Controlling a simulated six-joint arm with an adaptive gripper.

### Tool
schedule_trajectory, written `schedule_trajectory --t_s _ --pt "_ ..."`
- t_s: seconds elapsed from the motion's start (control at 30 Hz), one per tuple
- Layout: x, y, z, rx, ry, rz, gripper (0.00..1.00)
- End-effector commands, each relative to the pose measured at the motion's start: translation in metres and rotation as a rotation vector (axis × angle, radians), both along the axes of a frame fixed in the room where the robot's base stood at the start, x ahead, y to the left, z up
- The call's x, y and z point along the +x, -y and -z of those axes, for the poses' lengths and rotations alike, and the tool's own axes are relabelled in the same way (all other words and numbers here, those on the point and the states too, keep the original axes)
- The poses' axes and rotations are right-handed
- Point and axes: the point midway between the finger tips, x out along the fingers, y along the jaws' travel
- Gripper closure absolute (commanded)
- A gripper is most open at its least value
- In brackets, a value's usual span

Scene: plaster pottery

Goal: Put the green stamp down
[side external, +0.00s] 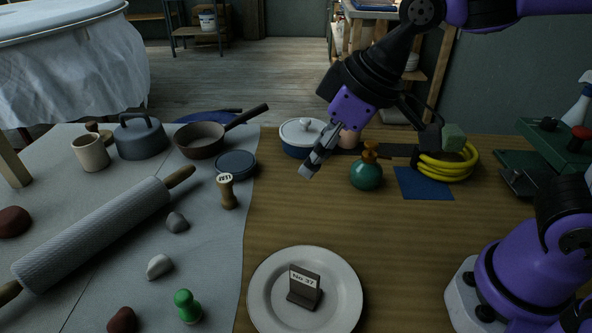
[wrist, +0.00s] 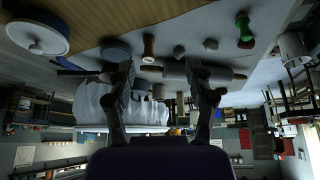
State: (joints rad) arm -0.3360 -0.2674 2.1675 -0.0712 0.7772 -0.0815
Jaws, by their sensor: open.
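The green stamp (side external: 187,308) stands upright on the grey cloth at the near left, close to a dark red lump. It also shows near the top right in the wrist view (wrist: 244,28), whose picture is turned over. My gripper (side external: 362,160) is open and empty, raised over the back of the wooden table, far to the right of the stamp. In the wrist view its two fingers stand apart with nothing held between them (wrist: 159,68).
A white plate (side external: 258,296) bears a "No 37" card (side external: 304,288). A wooden stamp (side external: 227,191), a rolling pin (side external: 95,233) and several stones share the cloth (side external: 120,205). A green bottle (side external: 366,175) and a lidded pot (side external: 298,143) stand near my gripper. The table's middle is clear.

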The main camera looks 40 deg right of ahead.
Motion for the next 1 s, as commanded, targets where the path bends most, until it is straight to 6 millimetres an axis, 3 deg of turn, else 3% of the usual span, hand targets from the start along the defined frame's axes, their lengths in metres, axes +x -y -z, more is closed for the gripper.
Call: schedule_trajectory --t_s 0.03,0.1,0.2,0.3,1.0 --pt "-0.011 0.029 -0.005 0.006 0.013 0.101 0.38" --pt "-0.029 0.060 -0.006 0.009 0.017 0.228 0.38" --pt "-0.051 0.090 -0.002 0.014 0.021 0.367 0.38" --pt "-0.065 0.105 0.002 0.018 0.022 0.448 0.38" --pt "-0.070 0.110 0.004 0.019 0.022 0.477 0.38"
